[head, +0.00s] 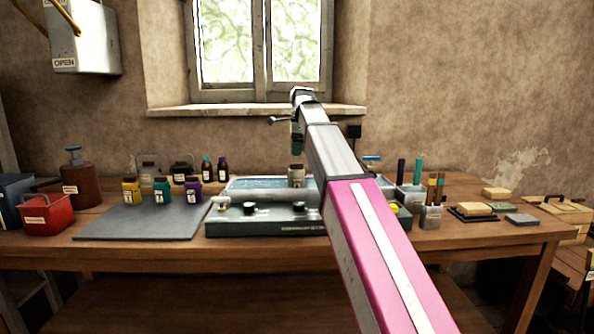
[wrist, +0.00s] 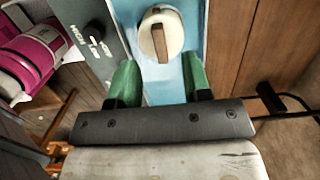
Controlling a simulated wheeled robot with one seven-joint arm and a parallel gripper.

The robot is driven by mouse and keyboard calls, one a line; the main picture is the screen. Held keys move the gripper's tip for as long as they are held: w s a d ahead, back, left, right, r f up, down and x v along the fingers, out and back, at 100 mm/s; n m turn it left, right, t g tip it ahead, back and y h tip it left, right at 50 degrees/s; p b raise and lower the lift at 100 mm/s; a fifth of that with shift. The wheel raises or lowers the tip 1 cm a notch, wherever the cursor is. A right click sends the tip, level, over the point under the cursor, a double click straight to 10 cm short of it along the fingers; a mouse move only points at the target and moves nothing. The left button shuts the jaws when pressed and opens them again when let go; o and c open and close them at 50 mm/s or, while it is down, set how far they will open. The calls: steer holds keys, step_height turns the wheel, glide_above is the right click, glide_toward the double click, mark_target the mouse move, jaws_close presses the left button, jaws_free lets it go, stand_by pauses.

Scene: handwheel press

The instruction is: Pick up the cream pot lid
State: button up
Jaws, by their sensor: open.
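In the wrist view the cream pot lid (wrist: 149,42), a round disc with a raised bar handle, lies over the blue water bath (wrist: 164,88). In the head view a small cream pot (head: 296,180) with a darker top stands in the bath. My gripper (wrist: 160,80) is open with its two green fingers apart and nothing between them. The lid is just beyond the fingertips, roughly centred between them. In the head view my gripper (head: 297,148) hangs above the pot, partly hidden by my arm.
The bath's grey front panel (head: 270,222) has black knobs. On the left, a grey mat (head: 130,222) holds yellow, teal and purple jars, beside a red basket (head: 48,217). Grey cups (head: 431,218) with tools stand right of the bath. Small blocks (head: 475,209) lie farther right.

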mark_target(297, 168)
step_height(297, 168, down, 4)
steer(key=shift+s+d+f, duration=0.1)
steer(key=shift+d, duration=0.05)
steer(key=shift+f, duration=0.45)
steer(key=shift+c, duration=0.3)
jaws_close()
steer(key=shift+r, duration=0.1)
